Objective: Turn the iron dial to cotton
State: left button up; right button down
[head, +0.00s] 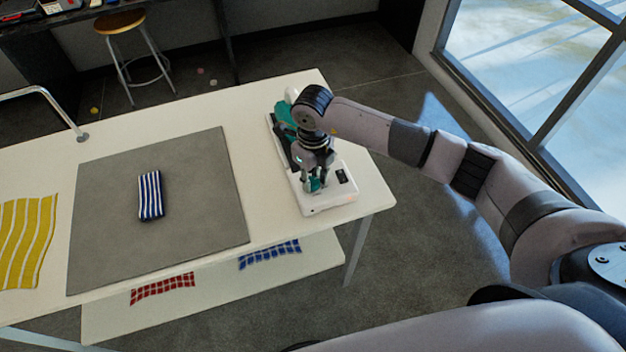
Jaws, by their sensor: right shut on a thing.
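The iron stands at the right end of the white table, with a teal and white body (284,124) mostly behind my right gripper. It rests on a white base (334,201) that has a small dark panel and a reddish light. My right gripper (315,184) points down over the front of this base and is shut on a small teal part, which seems to be the iron dial (313,186). The fingers hide most of the dial, and its markings cannot be read. My left gripper is not in view.
A grey mat (205,210) on the white table (262,98) holds a folded blue-striped cloth (150,195). A yellow striped cloth (27,240) lies at the left. A lower shelf (215,290) holds red and blue checked cloths. A stool (120,22) stands behind.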

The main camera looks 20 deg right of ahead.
jog(key=m+b, duration=0.2)
jog(key=m, duration=0.4)
jog(key=shift+w, duration=0.1)
jog(key=m+b, duration=0.1)
jog(key=m, duration=1)
jog(key=shift+b, duration=0.35)
jog(key=m, duration=0.6)
jog(key=shift+m, duration=0.3)
jog(key=c, duration=1.2)
grip_release()
jog(key=shift+c, duration=0.2)
jog(key=shift+r, duration=0.1)
